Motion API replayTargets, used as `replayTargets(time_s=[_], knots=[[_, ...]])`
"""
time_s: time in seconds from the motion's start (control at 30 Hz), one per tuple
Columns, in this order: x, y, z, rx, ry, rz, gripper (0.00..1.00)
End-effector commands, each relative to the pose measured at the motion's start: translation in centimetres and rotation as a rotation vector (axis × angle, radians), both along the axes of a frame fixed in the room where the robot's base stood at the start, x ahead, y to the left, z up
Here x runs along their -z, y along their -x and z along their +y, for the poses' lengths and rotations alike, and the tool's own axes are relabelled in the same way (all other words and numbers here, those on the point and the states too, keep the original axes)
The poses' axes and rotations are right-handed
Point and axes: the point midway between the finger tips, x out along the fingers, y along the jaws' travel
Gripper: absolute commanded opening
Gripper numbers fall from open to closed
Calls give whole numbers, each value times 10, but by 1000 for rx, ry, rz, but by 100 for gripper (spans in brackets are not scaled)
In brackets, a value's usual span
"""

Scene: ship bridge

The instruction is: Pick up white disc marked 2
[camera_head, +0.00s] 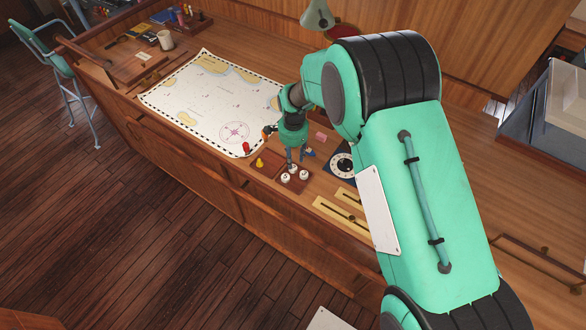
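Several small white discs, among them the near-left disc (285,178) and the right disc (304,175), sit on a reddish-brown tray (291,187) on the wooden counter. Their numbers are too small to read, so I cannot tell which one is marked 2. My gripper (290,163) points down just above the discs, at the tray's far side. Its fingers look close together, but at this size I cannot tell whether they are open, shut or touching a disc. The gripper partly hides the far part of the tray.
A nautical chart (200,95) lies to the left. A red piece (246,148) and a yellow piece (259,162) stand left of the tray. A round dial (342,164) and brass sliders (340,215) are to the right. A mug (165,40) stands farther back.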

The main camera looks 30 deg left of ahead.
Motion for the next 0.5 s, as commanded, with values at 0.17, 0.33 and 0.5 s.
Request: replayTargets(time_s=[0.17,0.33,0.5], knots=[[0,0,0,0,0,0,36],[3,0,0,0,1,0,36],[17,1,0,0,3,2,36]])
